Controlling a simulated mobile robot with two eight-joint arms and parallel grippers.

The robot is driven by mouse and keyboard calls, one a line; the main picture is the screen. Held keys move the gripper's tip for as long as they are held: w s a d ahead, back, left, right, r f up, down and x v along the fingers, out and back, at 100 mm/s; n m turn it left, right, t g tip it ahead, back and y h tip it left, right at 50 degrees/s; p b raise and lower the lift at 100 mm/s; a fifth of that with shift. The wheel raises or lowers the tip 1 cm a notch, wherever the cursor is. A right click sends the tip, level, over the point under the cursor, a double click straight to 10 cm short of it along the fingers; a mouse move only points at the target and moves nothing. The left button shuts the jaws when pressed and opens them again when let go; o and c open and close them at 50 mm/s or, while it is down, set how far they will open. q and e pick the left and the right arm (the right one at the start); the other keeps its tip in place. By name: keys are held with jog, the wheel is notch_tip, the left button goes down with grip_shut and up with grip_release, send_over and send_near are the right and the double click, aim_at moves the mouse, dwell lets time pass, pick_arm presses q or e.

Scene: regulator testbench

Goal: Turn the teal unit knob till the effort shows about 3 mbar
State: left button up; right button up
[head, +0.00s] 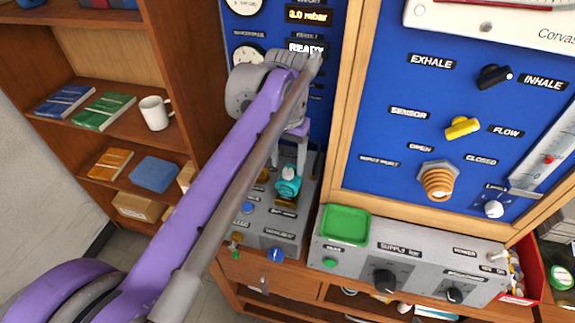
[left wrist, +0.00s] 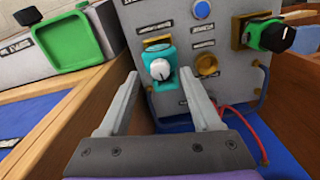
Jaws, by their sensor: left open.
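The teal unit (head: 288,187) sits on the grey panel in the lower middle of the head view. Its pale knob (head: 289,172) faces my left gripper (head: 291,163). My left gripper (left wrist: 157,76) is open, with one finger on each side of the unit in the picture. I cannot tell whether either finger touches it. A lit display (head: 307,15) at the top seems to read 3.0 mbar. A display below it (head: 306,48) reads READY. My right gripper is not in view.
A grey supply box (head: 400,258) with a green tray (head: 345,225) and black knobs stands right of the unit. A wooden frame (head: 345,110) edges the blue panel. In the left wrist view a green-and-black knob (left wrist: 268,36) and a red cable (left wrist: 246,130) are at right.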

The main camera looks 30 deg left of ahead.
aim_at(287, 172)
pick_arm(q)
notch_tip(287, 172, up, 8)
jog(key=shift+r+p, duration=0.2)
jog(key=shift+p, duration=0.1)
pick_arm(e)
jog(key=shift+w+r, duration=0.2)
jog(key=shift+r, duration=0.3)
pick_arm(q)
jog(key=shift+f, duration=0.1)
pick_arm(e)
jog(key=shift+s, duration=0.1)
